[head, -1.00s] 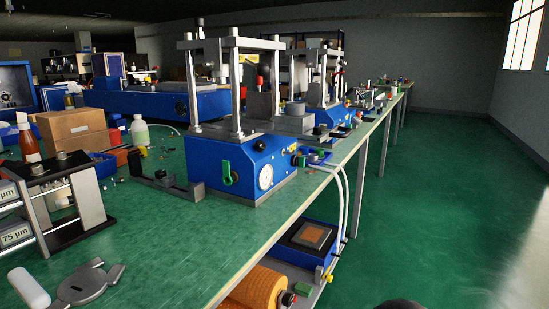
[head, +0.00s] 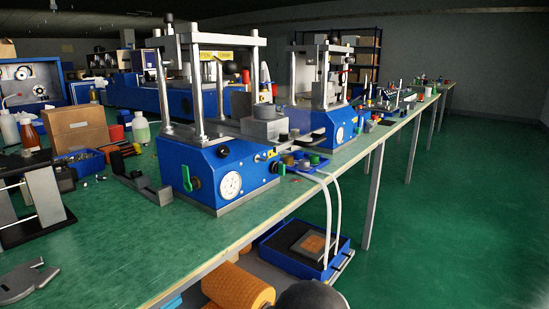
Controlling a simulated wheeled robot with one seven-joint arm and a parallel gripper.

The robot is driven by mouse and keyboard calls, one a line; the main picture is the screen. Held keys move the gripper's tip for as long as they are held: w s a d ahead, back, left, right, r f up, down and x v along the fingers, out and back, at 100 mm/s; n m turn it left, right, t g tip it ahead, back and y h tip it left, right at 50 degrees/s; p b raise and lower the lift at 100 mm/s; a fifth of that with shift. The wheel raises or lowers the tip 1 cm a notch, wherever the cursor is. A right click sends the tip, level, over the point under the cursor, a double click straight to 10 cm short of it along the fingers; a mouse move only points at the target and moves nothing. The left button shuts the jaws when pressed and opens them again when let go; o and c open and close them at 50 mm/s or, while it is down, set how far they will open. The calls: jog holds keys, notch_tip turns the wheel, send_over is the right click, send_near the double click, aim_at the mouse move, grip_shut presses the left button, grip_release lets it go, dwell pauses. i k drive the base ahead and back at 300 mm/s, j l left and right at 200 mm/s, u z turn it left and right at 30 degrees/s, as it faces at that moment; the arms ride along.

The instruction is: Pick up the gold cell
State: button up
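I cannot pick out the gold cell with certainty. Small round parts, one of them tan or gold-looking (head: 289,159), sit at the bench's front edge beside the near blue press (head: 215,172); they are too small to tell apart. A green part (head: 315,159) is just to their right. My gripper is not in view, so I cannot see whether it is open or shut.
The green bench (head: 130,250) runs away to the right, with a second blue press (head: 325,125) behind the near one. Below are a blue tray (head: 335,262) and an orange roll (head: 240,287). The green floor (head: 450,220) at right is clear.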

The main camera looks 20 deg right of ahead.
aim_at(287, 160)
jog(key=i+l+u, duration=0.2)
jog(key=l, duration=1.2)
jog(key=l+u, duration=0.2)
jog(key=l, duration=1.2)
